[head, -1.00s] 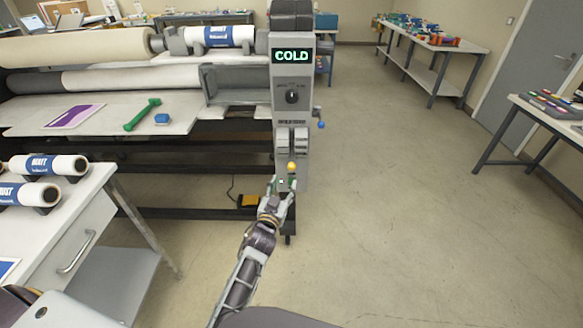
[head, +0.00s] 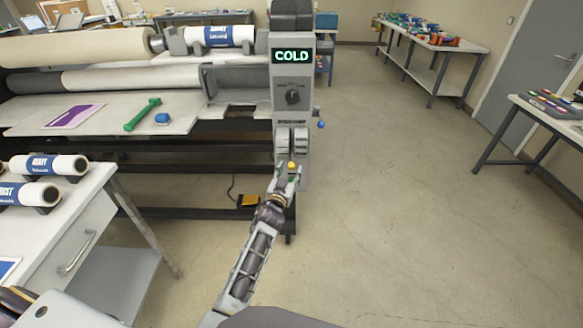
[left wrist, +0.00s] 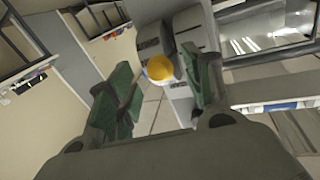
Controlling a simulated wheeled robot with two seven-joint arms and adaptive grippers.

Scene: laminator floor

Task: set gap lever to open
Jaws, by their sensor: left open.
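My left gripper (head: 288,172) is open right at the knob. In the left wrist view the yellow knob (left wrist: 159,68) lies between the two green-padded fingers of the left gripper (left wrist: 160,95), near their tips. Whether a finger touches it I cannot tell. The lever's shaft is mostly hidden. My right gripper is not in view.
A display reading COLD (head: 293,56) and a dark dial (head: 292,97) sit above the knob. A blue ball (head: 321,124) sticks out at the column's right. A white table with rolls (head: 48,165) stands at left.

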